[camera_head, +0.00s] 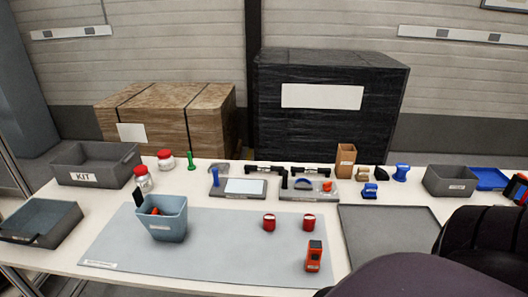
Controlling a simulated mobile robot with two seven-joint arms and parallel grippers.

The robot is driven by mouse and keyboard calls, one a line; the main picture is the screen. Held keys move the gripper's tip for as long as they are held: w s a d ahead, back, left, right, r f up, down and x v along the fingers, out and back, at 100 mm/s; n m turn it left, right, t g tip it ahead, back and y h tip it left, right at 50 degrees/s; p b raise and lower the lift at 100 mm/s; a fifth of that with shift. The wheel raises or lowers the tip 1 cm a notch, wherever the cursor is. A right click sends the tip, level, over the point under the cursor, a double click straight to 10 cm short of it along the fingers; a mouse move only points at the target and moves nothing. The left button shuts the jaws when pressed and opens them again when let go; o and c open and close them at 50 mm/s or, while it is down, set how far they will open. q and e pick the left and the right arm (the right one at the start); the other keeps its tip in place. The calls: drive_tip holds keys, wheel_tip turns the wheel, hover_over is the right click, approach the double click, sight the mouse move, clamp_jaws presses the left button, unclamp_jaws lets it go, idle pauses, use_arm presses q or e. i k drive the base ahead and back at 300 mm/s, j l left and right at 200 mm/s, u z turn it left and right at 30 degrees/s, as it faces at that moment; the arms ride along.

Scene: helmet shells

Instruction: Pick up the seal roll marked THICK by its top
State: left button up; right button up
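Two small red rolls with pale label bands stand upright on the grey mat (210,262). One is the left red roll (269,222) and the other is the right red roll (309,222), a short gap apart. Their print is too small to read, so I cannot tell which is marked THICK. Neither of my grippers shows. A large dark rounded shape, probably my own arm, fills the lower right corner and hides the table there.
An orange-red device (314,257) stands in front of the right roll. A blue-grey bin (168,226) with tools stands left on the mat. A dark grey tray (390,215) lies to the right. Fixtures line the back. The mat is clear around the rolls.

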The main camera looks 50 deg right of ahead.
sight(269, 219)
drive_tip(key=z, duration=1.55)
